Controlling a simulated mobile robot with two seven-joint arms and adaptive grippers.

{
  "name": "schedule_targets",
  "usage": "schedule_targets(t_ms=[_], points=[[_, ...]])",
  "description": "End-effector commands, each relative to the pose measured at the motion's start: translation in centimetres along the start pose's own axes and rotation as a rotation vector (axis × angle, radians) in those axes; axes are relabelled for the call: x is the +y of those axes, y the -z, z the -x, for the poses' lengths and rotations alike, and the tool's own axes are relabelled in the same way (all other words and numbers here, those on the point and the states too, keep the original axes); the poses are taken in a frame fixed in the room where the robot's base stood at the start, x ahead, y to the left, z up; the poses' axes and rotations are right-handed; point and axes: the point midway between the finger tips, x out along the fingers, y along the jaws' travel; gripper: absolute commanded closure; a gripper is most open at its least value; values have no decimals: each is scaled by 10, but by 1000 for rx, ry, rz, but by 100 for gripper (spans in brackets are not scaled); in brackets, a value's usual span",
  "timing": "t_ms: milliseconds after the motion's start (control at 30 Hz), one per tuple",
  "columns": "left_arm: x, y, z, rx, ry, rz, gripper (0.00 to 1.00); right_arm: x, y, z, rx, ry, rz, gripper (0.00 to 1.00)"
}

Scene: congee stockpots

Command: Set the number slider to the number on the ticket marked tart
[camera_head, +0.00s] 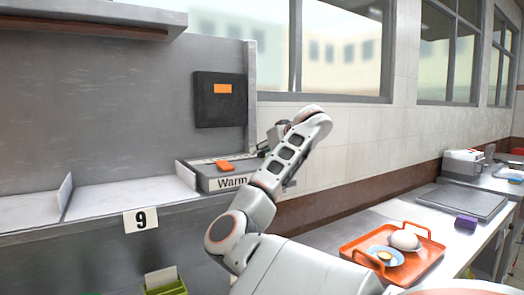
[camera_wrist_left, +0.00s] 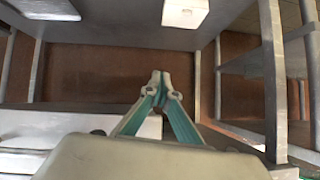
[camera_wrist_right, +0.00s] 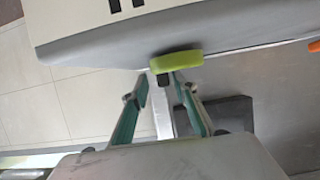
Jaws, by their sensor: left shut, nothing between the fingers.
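A grey box marked "Warm" (camera_head: 228,183) sits at the right end of the steel counter, with an orange piece (camera_head: 224,166) on top. My right gripper (camera_head: 273,137) is beside this box, mostly hidden by its own wrist in the head view. In the right wrist view, my right gripper (camera_wrist_right: 162,88) is open, its fingertips close to a green knob (camera_wrist_right: 178,64) on a grey edge; contact cannot be told. My left gripper (camera_wrist_left: 158,78) is shut and empty, below a counter. I see no ticket readable as tart.
A black panel with an orange label (camera_head: 220,112) hangs on the back wall. At right, an orange tray (camera_head: 360,247) holds a plate and a pale round item. A green holder (camera_head: 168,288) is at the bottom.

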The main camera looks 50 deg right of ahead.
Motion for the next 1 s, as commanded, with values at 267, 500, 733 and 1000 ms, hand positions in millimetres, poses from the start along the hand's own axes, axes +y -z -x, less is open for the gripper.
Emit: schedule_targets(t_ms=[267,500,733,1000], points=[[-1,0,0,0,1,-2,100,0,0,10,0,1,0,72],[0,-1,0,-1,0,-1,100,0,1,57,3,-2,-3,72],[0,-1,0,-1,-1,0,100,0,1,99,4,-1,-4,72],[0,-1,0,-1,-1,0,100,0,0,119,0,0,-1,72]])
